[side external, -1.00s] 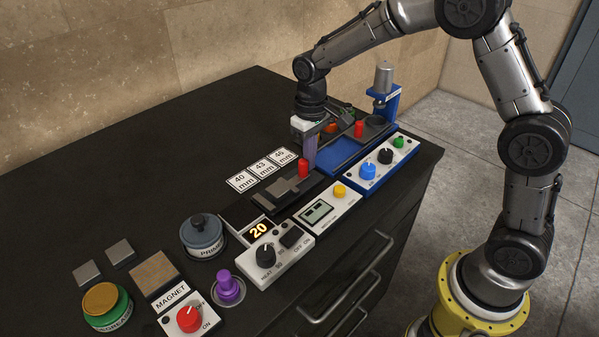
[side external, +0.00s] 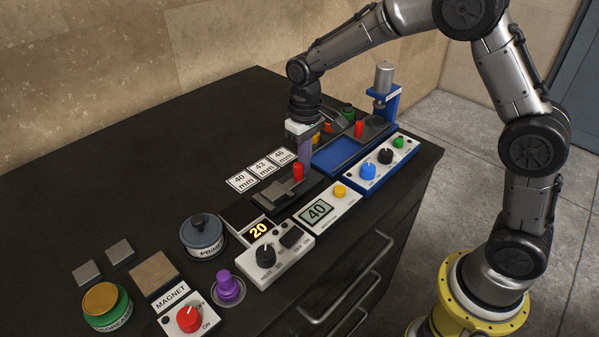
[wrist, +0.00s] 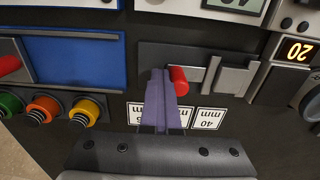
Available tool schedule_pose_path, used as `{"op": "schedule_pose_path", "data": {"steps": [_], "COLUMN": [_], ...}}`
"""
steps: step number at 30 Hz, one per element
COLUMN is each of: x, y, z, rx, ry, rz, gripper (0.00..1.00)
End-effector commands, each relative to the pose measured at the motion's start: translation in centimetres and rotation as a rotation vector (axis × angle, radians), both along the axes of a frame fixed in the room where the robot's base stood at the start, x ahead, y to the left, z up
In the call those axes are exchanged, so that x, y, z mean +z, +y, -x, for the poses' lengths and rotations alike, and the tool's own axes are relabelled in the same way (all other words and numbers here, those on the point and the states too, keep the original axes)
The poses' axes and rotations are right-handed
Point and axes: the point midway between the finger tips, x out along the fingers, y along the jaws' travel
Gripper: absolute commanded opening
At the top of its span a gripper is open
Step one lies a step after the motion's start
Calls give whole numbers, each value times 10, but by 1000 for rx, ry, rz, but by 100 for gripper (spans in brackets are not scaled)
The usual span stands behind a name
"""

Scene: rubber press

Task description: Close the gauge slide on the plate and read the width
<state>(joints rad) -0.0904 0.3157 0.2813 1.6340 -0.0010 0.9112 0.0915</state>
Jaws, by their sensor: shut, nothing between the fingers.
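The gauge is a dark block with a grey slide (wrist: 210,76) and a red knob (side external: 298,171). The red knob also shows in the wrist view (wrist: 180,80). My gripper (side external: 305,172) has its purple fingers together and empty, beside the knob. In the wrist view the fingertips (wrist: 158,76) are just left of the knob; whether they touch it I cannot tell. The slide lies up against the grey plate area (side external: 280,194); the plate's own edges are hard to make out. The gauge display (side external: 317,211) reads 40.
Cards marked 40, 43 and 46 mm (side external: 262,171) lie behind the gauge. A blue tray (side external: 340,152) with a red knob and the blue press (side external: 384,95) stand to the right. A heater panel (side external: 268,252) showing 20 is at the front left.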

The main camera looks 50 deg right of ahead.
Motion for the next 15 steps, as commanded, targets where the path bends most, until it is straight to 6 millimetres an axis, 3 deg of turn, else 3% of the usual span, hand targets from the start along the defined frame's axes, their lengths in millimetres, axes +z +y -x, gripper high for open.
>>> {"op": "schedule_pose_path", "data": {"steps": [15], "x": [0], "y": [-4], "z": [0], "rx": [0], "ry": [-1], "rz": [-2], "gripper": [0]}}
